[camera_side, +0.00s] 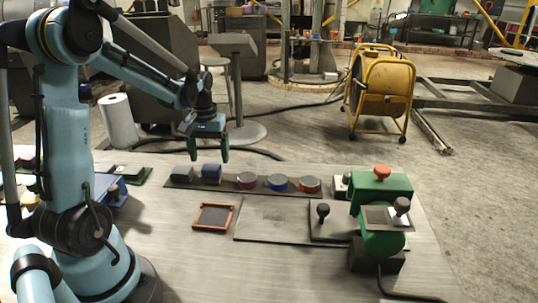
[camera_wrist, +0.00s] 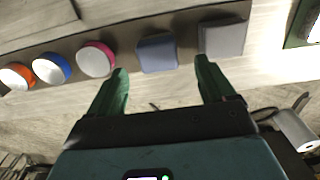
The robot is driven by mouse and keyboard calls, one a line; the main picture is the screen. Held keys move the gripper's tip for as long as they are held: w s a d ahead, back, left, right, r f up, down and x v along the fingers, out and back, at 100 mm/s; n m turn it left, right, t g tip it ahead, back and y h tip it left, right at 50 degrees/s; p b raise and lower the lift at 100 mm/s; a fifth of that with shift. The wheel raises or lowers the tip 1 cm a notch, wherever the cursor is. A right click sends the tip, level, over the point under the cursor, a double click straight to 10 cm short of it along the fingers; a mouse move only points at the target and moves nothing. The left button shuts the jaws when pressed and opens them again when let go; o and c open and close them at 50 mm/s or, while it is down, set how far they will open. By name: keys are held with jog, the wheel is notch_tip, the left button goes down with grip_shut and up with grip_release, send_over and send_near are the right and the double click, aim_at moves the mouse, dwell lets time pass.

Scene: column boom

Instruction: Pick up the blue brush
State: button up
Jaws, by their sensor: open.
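A blue block-like piece (camera_side: 211,172), the likeliest blue brush, stands on a dark strip (camera_side: 228,183); I cannot make out bristles. It also shows in the wrist view (camera_wrist: 157,54), between and beyond my fingertips. My gripper (camera_side: 209,153) hangs above and apart from it, fingers pointing down. In the wrist view my gripper (camera_wrist: 161,68) has its two green fingers spread wide with nothing between them.
A dark grey block (camera_side: 182,174) sits just left of the blue piece. Magenta (camera_side: 246,180), blue (camera_side: 278,183) and orange (camera_side: 309,185) round tins stand to its right. A green press (camera_side: 380,220) and an orange-framed pad (camera_side: 213,217) stand nearer the camera.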

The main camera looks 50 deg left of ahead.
aim_at(211, 166)
jog(key=shift+d+f, duration=0.2)
jog(key=shift+f, duration=2.6)
jog(key=shift+c, duration=0.3)
jog(key=c, duration=1.1)
jog(key=shift+r, duration=0.1)
jog(key=shift+r, duration=0.55)
jog(key=r, duration=0.1)
jog(key=d+r, duration=0.1)
jog(key=r, duration=0.1)
jog(key=shift+d+r, duration=0.2)
jog(key=shift+r, duration=0.1)
jog(key=d+r, duration=0.2)
jog(key=d, duration=0.1)
jog(key=d+r, duration=0.2)
jog(key=d, duration=0.2)
jog(key=d+r, duration=0.2)
jog(key=d, duration=0.1)
jog(key=shift+w+d, duration=0.15)
